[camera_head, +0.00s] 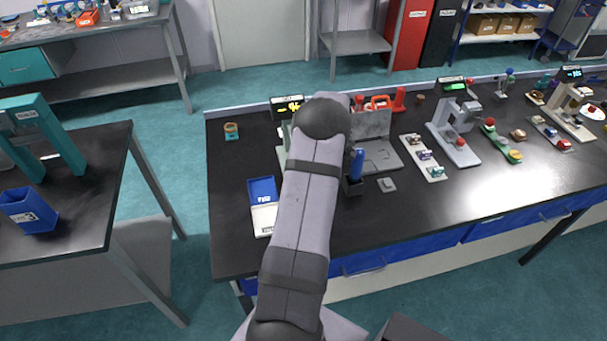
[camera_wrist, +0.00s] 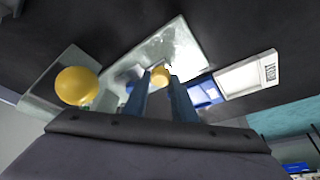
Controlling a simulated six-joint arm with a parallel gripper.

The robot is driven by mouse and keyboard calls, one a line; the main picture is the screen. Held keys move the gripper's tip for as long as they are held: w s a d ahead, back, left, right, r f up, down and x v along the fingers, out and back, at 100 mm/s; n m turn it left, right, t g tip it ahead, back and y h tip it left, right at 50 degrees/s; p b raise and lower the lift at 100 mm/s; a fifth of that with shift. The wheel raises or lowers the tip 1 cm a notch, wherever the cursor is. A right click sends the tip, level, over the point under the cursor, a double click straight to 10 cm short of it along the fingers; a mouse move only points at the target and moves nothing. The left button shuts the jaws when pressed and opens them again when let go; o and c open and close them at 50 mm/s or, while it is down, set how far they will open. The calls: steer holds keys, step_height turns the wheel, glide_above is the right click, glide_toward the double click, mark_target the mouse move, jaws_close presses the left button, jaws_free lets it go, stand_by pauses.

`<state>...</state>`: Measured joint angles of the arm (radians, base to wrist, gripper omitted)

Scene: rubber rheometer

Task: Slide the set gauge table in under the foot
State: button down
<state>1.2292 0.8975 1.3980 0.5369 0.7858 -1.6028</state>
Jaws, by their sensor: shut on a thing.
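In the wrist view my gripper (camera_wrist: 159,84) has its two dark blue fingers closed on a small yellow knob (camera_wrist: 159,76). A pale, glossy base plate (camera_wrist: 165,45) lies beyond the fingertips. The fingers hide much of what the knob is fixed to, so I cannot make out the gauge table's outline or its gap to the foot. A larger yellow ball (camera_wrist: 77,86) shows at the left, apart from my fingers. In the head view my arm covers most of the gauge and my gripper; a dark display with yellow digits (camera_head: 287,104) and a pale green base edge (camera_head: 281,157) show beside it.
A blue and white tray (camera_head: 263,217) lies left of my arm; it also shows in the wrist view (camera_wrist: 246,78). A blue-handled thing (camera_head: 357,164) stands in a black block (camera_head: 352,187) close to my arm's right. A grey-backed station (camera_head: 372,127) stands behind.

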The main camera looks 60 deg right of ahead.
steer(key=shift+w+d+f+b, duration=0.1)
steer(key=shift+w+d+b, duration=0.2)
steer(key=shift+w+d, duration=0.4)
steer(key=shift+r, duration=0.2)
steer(key=shift+d, duration=0.1)
steer(key=c, duration=1.6)
jaws_free()
steer(key=shift+w, duration=0.1)
steer(key=shift+c, duration=0.2)
steer(key=shift+o, duration=0.9)
steer(key=shift+f, duration=0.1)
steer(key=b+v, duration=0.3)
steer(key=v, duration=0.4)
steer(key=shift+r, duration=0.25)
